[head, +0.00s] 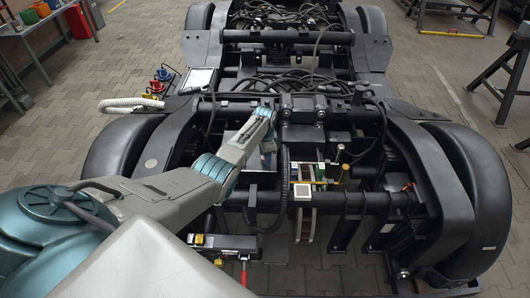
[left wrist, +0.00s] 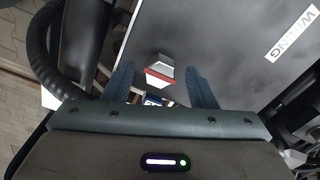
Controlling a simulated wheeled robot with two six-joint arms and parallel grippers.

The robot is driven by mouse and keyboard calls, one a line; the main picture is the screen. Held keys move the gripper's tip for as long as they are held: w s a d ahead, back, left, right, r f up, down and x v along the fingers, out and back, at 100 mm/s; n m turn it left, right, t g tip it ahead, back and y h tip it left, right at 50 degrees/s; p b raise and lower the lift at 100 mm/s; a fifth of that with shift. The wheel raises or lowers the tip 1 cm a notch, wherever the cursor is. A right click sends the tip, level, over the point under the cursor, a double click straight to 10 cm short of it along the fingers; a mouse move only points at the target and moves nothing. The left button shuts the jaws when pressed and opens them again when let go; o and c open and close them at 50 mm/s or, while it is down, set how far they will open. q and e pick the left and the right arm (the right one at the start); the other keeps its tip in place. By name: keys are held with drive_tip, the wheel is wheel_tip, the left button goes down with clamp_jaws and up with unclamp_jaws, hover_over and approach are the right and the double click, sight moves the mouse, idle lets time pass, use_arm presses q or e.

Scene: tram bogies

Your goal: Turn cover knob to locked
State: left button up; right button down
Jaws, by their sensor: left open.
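The cover knob (left wrist: 159,72) shows in the left wrist view as a small pale grey block with a red edge. It sits on a flat dark cover panel (left wrist: 225,45), which has a white warning label (left wrist: 291,36) at the right. My left gripper (left wrist: 160,69) is open, one finger on each side of the knob in this view. Gaps show between fingers and knob, and I cannot tell how far the fingertips are from the panel. In the head view my left gripper (head: 268,148) reaches down into the middle of the bogie, and I cannot make out the knob there. My right gripper is not in view.
The black bogie frame (head: 410,165) with cables and crossbars surrounds my left arm. A thick black corrugated hose (left wrist: 58,55) runs close by at the left of the wrist view. A red-handled tool (head: 243,272) lies near the front.

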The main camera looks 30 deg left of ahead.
use_arm(q)
wheel_tip(320, 180, up, 11)
idle(0.5)
drive_tip(key=shift+f, duration=0.15)
